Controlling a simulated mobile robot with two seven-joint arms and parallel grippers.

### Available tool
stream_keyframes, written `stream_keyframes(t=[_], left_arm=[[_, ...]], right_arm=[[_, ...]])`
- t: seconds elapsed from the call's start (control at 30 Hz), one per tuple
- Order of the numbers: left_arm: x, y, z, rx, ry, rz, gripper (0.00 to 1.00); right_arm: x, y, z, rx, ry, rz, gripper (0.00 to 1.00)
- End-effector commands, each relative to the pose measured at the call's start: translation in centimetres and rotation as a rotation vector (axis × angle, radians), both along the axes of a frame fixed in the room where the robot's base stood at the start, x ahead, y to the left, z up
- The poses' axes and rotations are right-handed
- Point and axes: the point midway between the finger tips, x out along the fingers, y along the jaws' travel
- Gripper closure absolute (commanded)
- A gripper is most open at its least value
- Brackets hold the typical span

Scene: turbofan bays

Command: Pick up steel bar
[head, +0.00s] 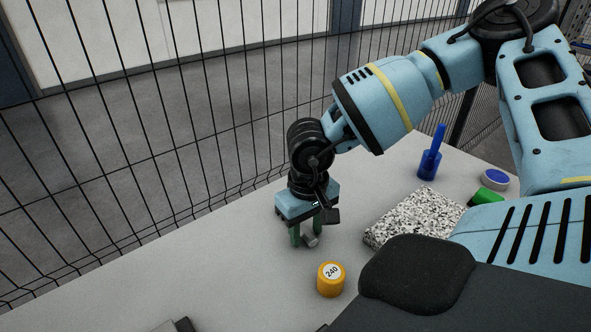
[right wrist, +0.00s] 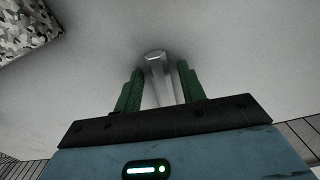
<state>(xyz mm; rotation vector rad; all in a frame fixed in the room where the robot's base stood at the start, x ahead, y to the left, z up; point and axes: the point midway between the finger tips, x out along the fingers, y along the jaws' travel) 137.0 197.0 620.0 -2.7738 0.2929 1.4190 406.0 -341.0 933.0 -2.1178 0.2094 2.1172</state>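The steel bar (head: 311,240) is a short grey bar at my right gripper, on or just above the light grey table. In the right wrist view the steel bar (right wrist: 157,80) lies lengthwise between the two green fingers. My right gripper (head: 308,238) points down at the table. In the right wrist view the right gripper (right wrist: 160,88) has its fingers apart, one on each side of the bar, with narrow gaps visible. Part of the bar is hidden behind the gripper body. My left gripper is not in view.
A yellow cylinder marked 240 (head: 330,280) stands near the gripper. A speckled slab (head: 415,217), a blue bottle (head: 429,163), a green object (head: 487,197) and a blue-topped round tin (head: 495,179) are to the right. A wire fence (head: 190,120) runs behind the table (head: 215,270).

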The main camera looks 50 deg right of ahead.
Motion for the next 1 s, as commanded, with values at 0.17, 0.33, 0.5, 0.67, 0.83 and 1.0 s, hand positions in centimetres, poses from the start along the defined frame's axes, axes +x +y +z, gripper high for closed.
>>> stream_keyframes(t=[0.17,0.33,0.5,0.67,0.83,1.0], left_arm=[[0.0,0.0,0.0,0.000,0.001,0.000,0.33],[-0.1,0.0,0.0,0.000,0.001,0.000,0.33],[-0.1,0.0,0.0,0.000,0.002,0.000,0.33],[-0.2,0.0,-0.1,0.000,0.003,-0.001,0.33],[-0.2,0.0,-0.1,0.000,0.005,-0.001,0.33],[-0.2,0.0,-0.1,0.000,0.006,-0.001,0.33]], right_arm=[[0.0,0.0,0.0,0.000,0.000,0.000,0.84],[0.0,0.0,0.0,0.000,0.000,0.000,1.00],[0.0,0.0,0.1,0.000,-0.002,0.000,1.00],[0.1,0.0,0.3,0.001,-0.002,0.000,1.00],[0.2,0.0,2.1,0.001,-0.006,-0.002,1.00],[0.1,0.0,5.3,0.001,-0.007,-0.001,1.00]])
